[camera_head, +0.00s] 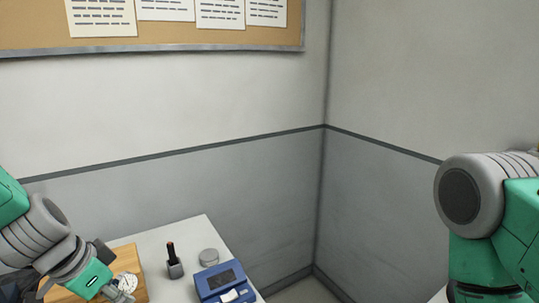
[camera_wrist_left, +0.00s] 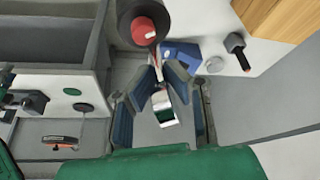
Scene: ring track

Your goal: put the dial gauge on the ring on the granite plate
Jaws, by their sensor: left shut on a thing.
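My left gripper (camera_head: 122,296) is at the lower left of the head view, low beside a wooden board. In the wrist view the gauge (camera_wrist_left: 127,22) appears as a dark round body with a red part, and a narrow stem runs to the fingertips. I cannot make out a granite plate or its ring. My right gripper is out of view; only my right arm shows.
A white table (camera_head: 190,233) carries a wooden board (camera_head: 127,255), a dark upright tool in a grey holder (camera_head: 175,268), a grey disc (camera_head: 208,257) and a blue device (camera_head: 222,280). Walls stand behind. A grey bin (camera_wrist_left: 50,45) is left in the wrist view.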

